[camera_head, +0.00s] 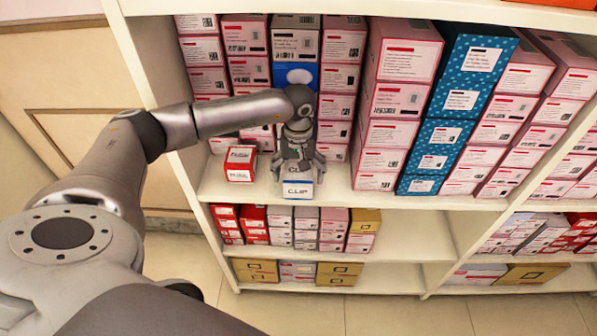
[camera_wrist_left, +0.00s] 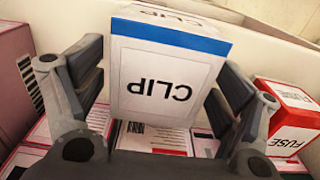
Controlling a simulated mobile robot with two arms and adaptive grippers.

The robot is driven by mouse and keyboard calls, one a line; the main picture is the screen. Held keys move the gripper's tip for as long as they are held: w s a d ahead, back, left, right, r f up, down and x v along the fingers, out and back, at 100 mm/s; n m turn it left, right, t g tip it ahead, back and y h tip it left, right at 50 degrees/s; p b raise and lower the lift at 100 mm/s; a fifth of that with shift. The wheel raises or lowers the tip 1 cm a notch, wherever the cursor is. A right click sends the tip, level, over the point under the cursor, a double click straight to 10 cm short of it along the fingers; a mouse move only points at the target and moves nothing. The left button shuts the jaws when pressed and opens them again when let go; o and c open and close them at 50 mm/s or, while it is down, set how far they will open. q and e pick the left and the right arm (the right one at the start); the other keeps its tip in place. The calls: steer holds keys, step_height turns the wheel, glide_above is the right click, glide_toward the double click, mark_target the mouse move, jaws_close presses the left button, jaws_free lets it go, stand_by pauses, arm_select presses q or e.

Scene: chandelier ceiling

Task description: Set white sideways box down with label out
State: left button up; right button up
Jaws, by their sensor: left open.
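The white box (camera_head: 298,190) with a blue stripe and the word CLIP stands at the front edge of the shelf in the head view. Its CLIP face points outward, and the word reads upright there. My left gripper (camera_head: 301,158) is above and behind it, fingers pointing down. In the left wrist view the box (camera_wrist_left: 163,82) sits between the two open fingers (camera_wrist_left: 160,95), and its word appears upside down. Whether the fingers touch its sides is hard to tell. My right gripper is not in view.
A small red and white FUSE box (camera_head: 240,165) stands just left of the CLIP box; it also shows in the left wrist view (camera_wrist_left: 288,122). Stacks of pink boxes (camera_head: 398,100) and blue dotted boxes (camera_head: 462,100) fill the shelf behind and right. The shelf board (camera_head: 330,190) has narrow free room.

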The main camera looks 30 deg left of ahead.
arm_select(q)
steer(key=shift+r, duration=0.25)
step_height(320, 180, up, 10)
steer(key=shift+r+b, duration=0.25)
steer(key=shift+b, duration=0.85)
steer(key=shift+r, duration=0.65)
